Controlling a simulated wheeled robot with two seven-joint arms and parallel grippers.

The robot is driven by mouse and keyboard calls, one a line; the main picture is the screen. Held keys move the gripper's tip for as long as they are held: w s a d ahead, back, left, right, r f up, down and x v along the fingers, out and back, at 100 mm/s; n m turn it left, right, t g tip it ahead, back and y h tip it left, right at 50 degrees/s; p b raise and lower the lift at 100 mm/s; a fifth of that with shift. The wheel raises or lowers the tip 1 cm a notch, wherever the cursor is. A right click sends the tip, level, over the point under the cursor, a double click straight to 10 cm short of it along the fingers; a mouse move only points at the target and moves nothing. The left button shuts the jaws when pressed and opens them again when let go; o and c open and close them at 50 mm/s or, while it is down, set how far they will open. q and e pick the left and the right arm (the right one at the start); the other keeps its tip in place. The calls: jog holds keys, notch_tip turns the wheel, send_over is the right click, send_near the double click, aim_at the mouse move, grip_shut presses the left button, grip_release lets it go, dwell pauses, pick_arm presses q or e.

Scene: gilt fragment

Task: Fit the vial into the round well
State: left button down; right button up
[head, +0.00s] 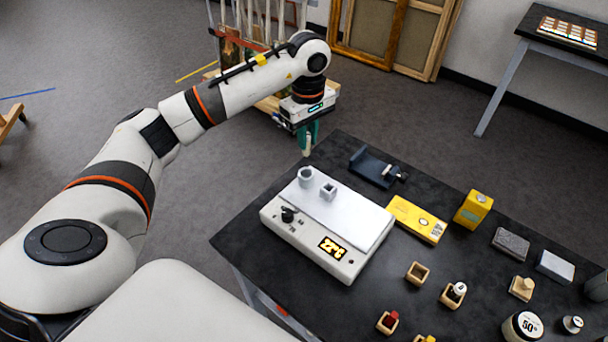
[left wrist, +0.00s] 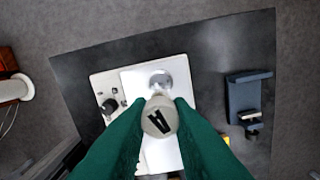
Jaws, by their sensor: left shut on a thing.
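My left gripper (head: 308,133) has green fingers shut on a small pale vial (head: 307,147), held in the air beyond the back left edge of the table. In the left wrist view, the vial's round top (left wrist: 158,122) shows a black letter A between the fingers. The round well (head: 305,176) is a grey ring standing on the white plate of a boxy device; it also shows in the left wrist view (left wrist: 160,80), just above the vial in the picture. A square well (head: 328,191) stands beside it. The vial is apart from both wells. My right gripper is not in view.
The white device (head: 295,242) has a knob (head: 288,214) and a lit display. A dark blue clamp-like holder (head: 372,168), a yellow flat box (head: 417,219) and an upright yellow box (head: 473,209) stand nearby. Several small wooden blocks and weights lie at the front right.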

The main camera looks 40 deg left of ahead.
aim_at(307, 155)
pick_arm(q)
notch_tip(307, 155, down, 5)
jog(key=shift+f+p, duration=0.15)
jog(key=shift+p, duration=0.65)
notch_tip(307, 155, down, 4)
jog(key=shift+r+p, duration=0.2)
jog(key=shift+p, duration=0.45)
jog(key=shift+f, duration=0.25)
jog(key=c, duration=1.4)
grip_release()
jog(key=shift+o, duration=0.5)
jog(key=shift+r, duration=0.1)
